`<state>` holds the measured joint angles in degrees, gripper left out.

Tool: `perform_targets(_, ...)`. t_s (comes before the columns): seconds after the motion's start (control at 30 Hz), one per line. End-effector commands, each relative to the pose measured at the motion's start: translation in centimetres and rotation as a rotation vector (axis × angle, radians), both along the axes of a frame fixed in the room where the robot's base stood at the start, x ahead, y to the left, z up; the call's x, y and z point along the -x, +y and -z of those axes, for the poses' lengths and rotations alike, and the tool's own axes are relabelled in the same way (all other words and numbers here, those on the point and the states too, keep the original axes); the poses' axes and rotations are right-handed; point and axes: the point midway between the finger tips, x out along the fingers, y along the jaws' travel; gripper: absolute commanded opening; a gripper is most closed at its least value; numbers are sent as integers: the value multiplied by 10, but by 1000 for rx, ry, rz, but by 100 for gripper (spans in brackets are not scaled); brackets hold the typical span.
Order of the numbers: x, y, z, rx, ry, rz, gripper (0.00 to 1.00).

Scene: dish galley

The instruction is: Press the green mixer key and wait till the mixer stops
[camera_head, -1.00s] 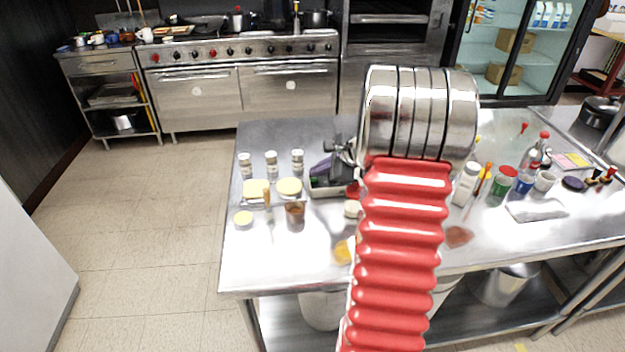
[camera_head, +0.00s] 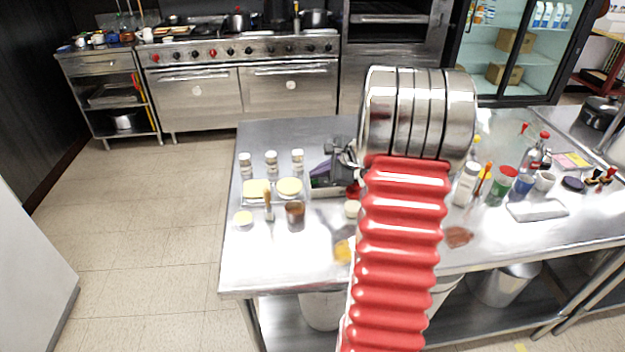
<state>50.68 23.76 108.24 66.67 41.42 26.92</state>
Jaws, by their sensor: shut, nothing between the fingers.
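My arm, a red ribbed sleeve with a polished steel joint, stands in front of the steel table and hides its middle. My gripper (camera_head: 344,152) shows only in part, as a grey and black piece at the left of the steel joint, above a shallow tray. Its fingers are shut and empty. I cannot make out the mixer or the green key. They may be behind my arm. I cannot tell whether the gripper touches anything.
The tray (camera_head: 328,191) holds dark and purple items. Several small jars (camera_head: 271,162), a brown cup (camera_head: 295,213) and yellow-topped dishes (camera_head: 256,190) stand left. Bottles, a green jar (camera_head: 500,186) and a white cloth (camera_head: 537,209) are right.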

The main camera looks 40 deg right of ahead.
Motion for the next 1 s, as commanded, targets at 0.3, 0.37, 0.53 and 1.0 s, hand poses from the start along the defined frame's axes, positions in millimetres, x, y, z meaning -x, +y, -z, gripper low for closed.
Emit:
perform_targets(0.3,0,0,1,-1,1,0,0)
perform_targets(0.37,0,0,0,-1,1,0,0)
perform_targets(0.53,0,0,-6,0,0,0,0)
perform_targets(1.0,0,0,-17,0,1,-1,0)
